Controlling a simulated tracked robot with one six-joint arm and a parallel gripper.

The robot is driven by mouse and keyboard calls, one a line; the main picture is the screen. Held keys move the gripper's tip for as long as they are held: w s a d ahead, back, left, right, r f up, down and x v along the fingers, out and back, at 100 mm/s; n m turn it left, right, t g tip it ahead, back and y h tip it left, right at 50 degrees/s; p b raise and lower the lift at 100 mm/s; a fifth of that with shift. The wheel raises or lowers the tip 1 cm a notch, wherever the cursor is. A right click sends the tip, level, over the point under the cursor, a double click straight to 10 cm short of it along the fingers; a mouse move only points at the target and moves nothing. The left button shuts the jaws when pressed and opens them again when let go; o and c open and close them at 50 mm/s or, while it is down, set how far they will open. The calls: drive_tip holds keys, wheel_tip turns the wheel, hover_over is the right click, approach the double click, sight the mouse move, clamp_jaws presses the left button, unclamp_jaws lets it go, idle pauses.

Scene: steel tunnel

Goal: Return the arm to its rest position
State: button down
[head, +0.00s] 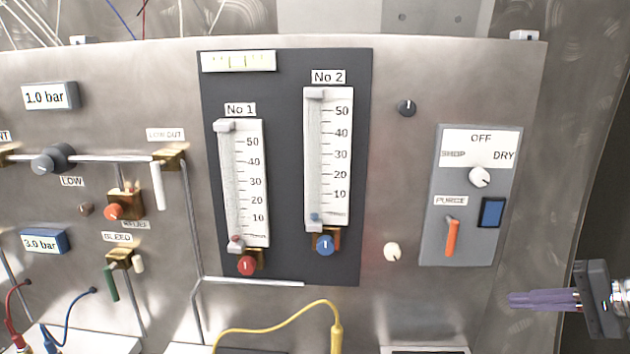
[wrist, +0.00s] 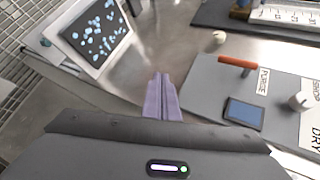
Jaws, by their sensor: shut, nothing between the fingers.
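My gripper (head: 512,300) shows at the lower right of the head view, pointing left, in front of the steel panel below the grey switch box. Its purple fingers are together with nothing between them. In the wrist view the shut fingers (wrist: 160,84) point up the picture, apart from the box and over bare steel. Most of my arm is out of view.
The grey switch box (head: 430,228) has an orange lever (head: 452,238), a white knob (head: 479,177) and a blue button (head: 492,212). Two flow meters (head: 241,185) stand mid-panel. A yellow cable (head: 285,318) loops below. A screen (wrist: 96,32) shows in the wrist view.

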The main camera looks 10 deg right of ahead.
drive_tip(key=s+a+f+n+g+h, duration=0.1)
drive_tip(key=s+a+f+g+h, duration=0.1)
drive_tip(key=s+a+f+g, duration=0.3)
drive_tip(key=s+a+f+g+h, duration=0.1)
drive_tip(key=a+f+h, duration=0.2)
drive_tip(key=a, duration=0.5)
drive_tip(key=s+a+r+n+t+h, duration=0.1)
drive_tip(key=s+a+r+n, duration=0.1)
drive_tip(key=a, duration=0.7)
drive_tip(key=s+a+r+n+t+h, duration=0.1)
drive_tip(key=s+a+r+n, duration=0.1)
drive_tip(key=s+a+n, duration=0.2)
drive_tip(key=shift+a+n+h, duration=0.4)
drive_tip(key=shift+a+n, duration=1.4)
drive_tip(key=shift+a, duration=1.4)
